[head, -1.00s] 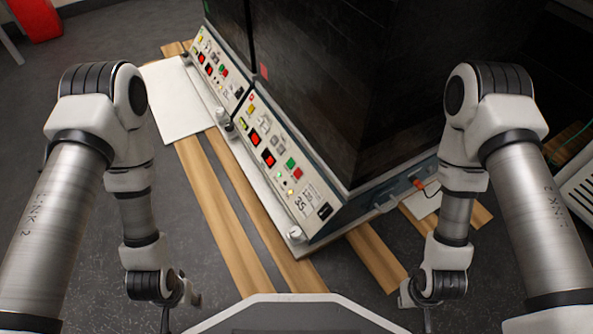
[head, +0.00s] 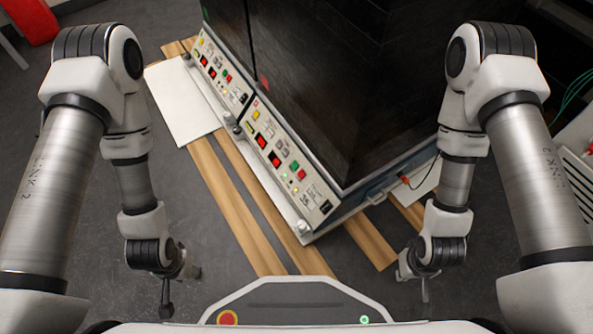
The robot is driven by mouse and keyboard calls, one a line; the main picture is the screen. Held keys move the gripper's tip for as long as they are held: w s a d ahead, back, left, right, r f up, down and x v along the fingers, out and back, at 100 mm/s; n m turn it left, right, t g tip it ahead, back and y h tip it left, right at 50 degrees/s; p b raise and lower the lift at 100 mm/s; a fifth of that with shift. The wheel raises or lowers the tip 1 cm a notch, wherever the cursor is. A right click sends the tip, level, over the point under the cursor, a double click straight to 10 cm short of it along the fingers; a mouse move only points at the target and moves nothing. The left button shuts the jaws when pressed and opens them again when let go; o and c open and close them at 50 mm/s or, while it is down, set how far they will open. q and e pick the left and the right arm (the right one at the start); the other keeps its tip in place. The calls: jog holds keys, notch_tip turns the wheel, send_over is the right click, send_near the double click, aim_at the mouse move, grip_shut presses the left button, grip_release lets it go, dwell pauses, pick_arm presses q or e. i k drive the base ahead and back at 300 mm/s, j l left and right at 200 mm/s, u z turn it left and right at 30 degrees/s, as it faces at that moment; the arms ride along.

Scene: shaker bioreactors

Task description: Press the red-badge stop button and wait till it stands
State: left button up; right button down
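Two dark shaker cabinets stand side by side, each with a sloped pale control panel: the nearer panel (head: 290,168) and the farther panel (head: 219,69). The nearer panel carries red displays, a green button (head: 294,165), a red button (head: 301,174) and small lit lamps. A small red badge (head: 265,84) sits low on the nearer cabinet's dark front. Whether the shaking inside is running cannot be seen. My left gripper (head: 167,303) hangs left of the panels, pointing down, touching nothing visible. My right gripper (head: 425,288) hangs right of the nearer cabinet's front corner, also apart. Finger openings are unclear.
Wooden boards (head: 240,205) lie on the dark floor under and before the cabinets. A white plate (head: 182,105) lies at the left. An orange plug and cable (head: 405,181) are at the nearer cabinet's side. Grey floor at the left is clear.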

aim_at(301, 173)
jog(key=j+z, duration=0.25)
jog(key=j, duration=0.5)
jog(key=j+z, duration=0.3)
jog(key=j, duration=0.45)
jog(key=k+j+z, duration=0.1)
jog(key=j+z, duration=0.15)
jog(key=j, duration=0.5)
